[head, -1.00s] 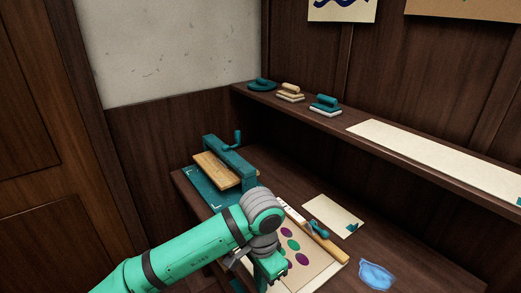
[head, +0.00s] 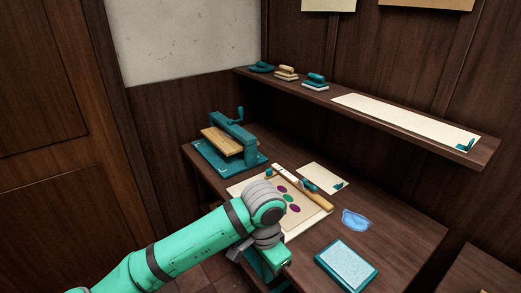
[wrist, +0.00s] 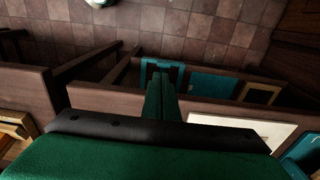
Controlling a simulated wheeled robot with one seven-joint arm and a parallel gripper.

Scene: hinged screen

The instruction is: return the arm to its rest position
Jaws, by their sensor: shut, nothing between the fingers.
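My green arm reaches in from the lower left of the head view. My gripper (head: 270,262) hangs at the front edge of the workbench (head: 405,225), just in front of the printed sheet. In the wrist view its two green fingers (wrist: 162,88) are together and empty, over dark wooden rails with floor tiles beyond. The pale sheet (head: 317,217) with purple and green spots lies flat on the bench, partly hidden by my wrist. A wooden bar (head: 318,197) with a teal handle lies along its far side.
A teal press (head: 233,133) with a crank stands at the back left. A teal-framed pad (head: 346,266) lies at the front right, near a blue patch (head: 355,219). A wall shelf (head: 400,128) runs above the bench. Tiled floor is open below.

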